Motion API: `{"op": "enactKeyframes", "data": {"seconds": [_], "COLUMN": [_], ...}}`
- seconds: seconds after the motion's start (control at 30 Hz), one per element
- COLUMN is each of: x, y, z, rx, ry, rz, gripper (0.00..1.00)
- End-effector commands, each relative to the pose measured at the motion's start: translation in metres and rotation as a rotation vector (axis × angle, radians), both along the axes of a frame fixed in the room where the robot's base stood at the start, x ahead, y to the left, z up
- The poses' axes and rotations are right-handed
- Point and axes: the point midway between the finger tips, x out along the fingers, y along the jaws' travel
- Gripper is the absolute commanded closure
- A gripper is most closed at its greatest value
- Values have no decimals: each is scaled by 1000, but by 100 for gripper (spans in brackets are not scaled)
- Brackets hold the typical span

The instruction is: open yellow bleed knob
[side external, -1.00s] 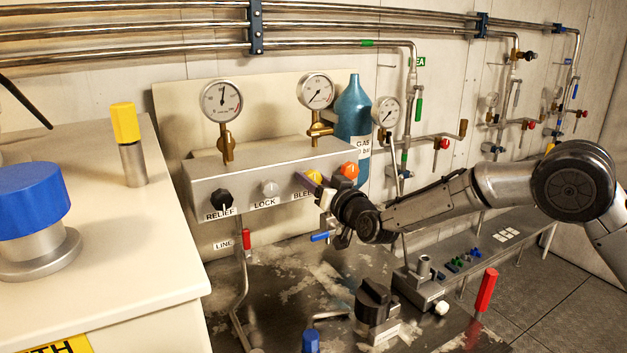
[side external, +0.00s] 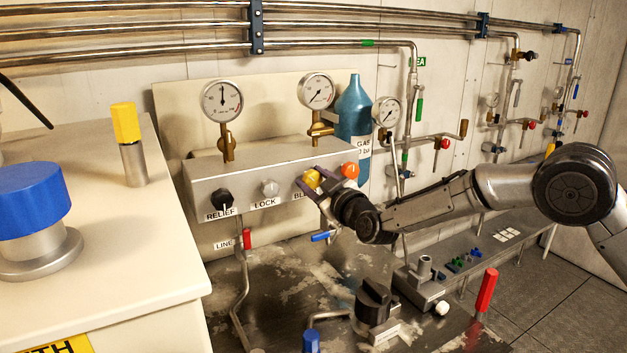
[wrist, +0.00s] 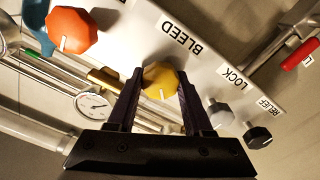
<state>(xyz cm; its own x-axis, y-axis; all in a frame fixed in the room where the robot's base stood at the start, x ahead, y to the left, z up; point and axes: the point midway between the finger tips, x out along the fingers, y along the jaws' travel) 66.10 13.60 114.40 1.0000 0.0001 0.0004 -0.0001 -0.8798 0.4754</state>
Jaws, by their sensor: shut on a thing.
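The yellow bleed knob (side external: 312,180) sits on the front of the grey panel box (side external: 262,170), above a partly hidden BLEED label. My gripper (side external: 316,184) is at the knob, coming from the lower right. In the wrist view the yellow knob (wrist: 161,79) lies between the two dark fingers of my gripper (wrist: 160,84), with its white mark toward the palm. The fingers are shut on the knob.
The orange knob (side external: 350,170) is close on the right of my gripper. The grey LOCK knob (side external: 270,188) and black RELIEF knob (side external: 223,199) are to the left. A blue-handled valve (side external: 322,236) is just below. Two gauges (side external: 222,101) stand above the box.

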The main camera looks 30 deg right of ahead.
Motion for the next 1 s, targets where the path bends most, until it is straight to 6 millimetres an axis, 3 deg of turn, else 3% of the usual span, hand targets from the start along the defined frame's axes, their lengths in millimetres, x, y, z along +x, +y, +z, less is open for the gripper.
{"op": "enactKeyframes", "data": {"seconds": [0.6, 1.0], "x": [0, 0], "y": [1, 1], "z": [-2, -2], "rx": [-562, -772], "ry": [3, 3], "rz": [1, 1], "gripper": [100, 100]}}
